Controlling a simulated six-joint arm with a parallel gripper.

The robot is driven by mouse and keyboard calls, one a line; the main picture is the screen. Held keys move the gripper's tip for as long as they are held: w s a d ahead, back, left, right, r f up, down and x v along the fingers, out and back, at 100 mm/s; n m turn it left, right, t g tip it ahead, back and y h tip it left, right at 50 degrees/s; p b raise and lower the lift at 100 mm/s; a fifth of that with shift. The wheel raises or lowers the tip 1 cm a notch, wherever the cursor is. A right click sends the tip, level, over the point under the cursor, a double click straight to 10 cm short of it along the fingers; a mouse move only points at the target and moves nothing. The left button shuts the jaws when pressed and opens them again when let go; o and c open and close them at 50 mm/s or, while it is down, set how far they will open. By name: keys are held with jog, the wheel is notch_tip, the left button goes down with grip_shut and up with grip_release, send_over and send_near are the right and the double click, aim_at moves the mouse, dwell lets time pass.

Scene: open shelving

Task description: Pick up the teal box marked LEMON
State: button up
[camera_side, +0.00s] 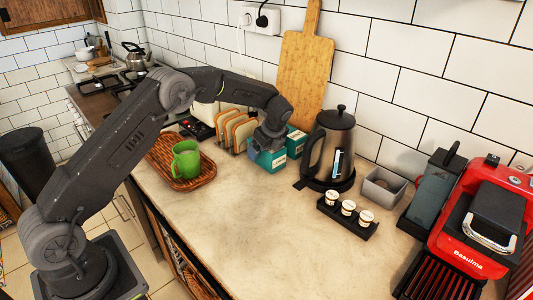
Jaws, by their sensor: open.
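Two teal boxes stand close together on the counter beside the toast rack. The nearer teal box (266,160) is partly covered by my gripper. The other teal box (296,143) is just behind it to the right. Both carry pale labels too small to read, so I cannot tell which is marked LEMON. My gripper (268,147) points down at the top of the nearer box. It is open, and its fingertips are hard to make out against the box.
A kettle (331,150) stands right of the boxes. A wooden rack with toast (236,128) is on the left, and a green mug (186,159) sits on a wicker tray (205,178). A cutting board (304,75) leans behind. The front counter (270,225) is clear.

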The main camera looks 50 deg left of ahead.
jog(key=shift+f, duration=0.15)
jog(key=shift+c, duration=0.3)
jog(key=c, duration=1)
jog(key=shift+o, duration=0.2)
